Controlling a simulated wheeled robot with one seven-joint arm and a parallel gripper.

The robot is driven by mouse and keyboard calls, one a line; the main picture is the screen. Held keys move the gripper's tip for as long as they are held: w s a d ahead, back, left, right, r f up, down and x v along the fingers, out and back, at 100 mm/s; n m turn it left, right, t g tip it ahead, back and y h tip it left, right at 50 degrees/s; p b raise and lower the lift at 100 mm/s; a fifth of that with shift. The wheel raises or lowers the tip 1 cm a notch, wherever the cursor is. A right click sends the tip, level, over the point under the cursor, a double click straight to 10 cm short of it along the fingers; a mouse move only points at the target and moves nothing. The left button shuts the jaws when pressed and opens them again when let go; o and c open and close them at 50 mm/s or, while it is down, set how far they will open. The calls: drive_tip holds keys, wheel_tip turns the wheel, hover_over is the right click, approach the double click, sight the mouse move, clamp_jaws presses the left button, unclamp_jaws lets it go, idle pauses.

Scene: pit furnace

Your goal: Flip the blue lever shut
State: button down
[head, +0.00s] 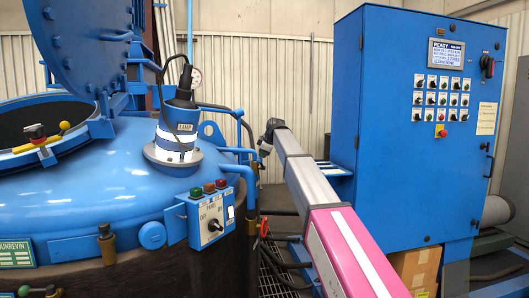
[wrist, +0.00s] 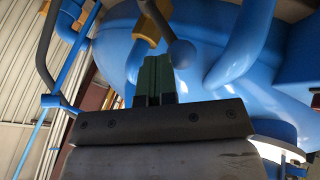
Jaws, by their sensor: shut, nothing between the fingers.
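My gripper (head: 264,147) is at the far end of my arm, beside the right side of the blue furnace (head: 120,185). In the wrist view its dark green fingers (wrist: 154,80) are together with nothing between them. Just beyond them is a grey lever with a round ball knob (wrist: 182,52), next to a brass-coloured fitting (wrist: 150,25). The knob is close to the fingertips; I cannot tell whether they touch.
A tall blue control cabinet (head: 390,130) stands to the right of my arm. A small switch box (head: 211,215) is on the furnace side. The furnace lid (head: 85,45) is raised at left. A thin blue pipe (wrist: 60,100) runs left of my fingers. A cardboard box (head: 415,268) sits low.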

sight(261, 163)
drive_tip(key=s+f+t, duration=0.1)
drive_tip(key=s+t, duration=0.1)
drive_tip(key=s+f+n+t, duration=0.1)
drive_tip(key=shift+a+f+t, duration=0.25)
drive_tip(key=shift+f+t, duration=0.05)
drive_tip(key=shift+f, duration=0.05)
drive_tip(key=shift+s+f+n+t, duration=0.3)
drive_tip(key=shift+s+f+t, duration=0.1)
drive_tip(key=shift+f+t, duration=0.45)
drive_tip(key=shift+a+f+t, duration=0.1)
drive_tip(key=shift+f+t, duration=0.05)
drive_tip(key=shift+t, duration=0.1)
drive_tip(key=shift+s+f, duration=0.15)
drive_tip(key=shift+f, duration=0.5)
drive_tip(key=shift+a, duration=0.1)
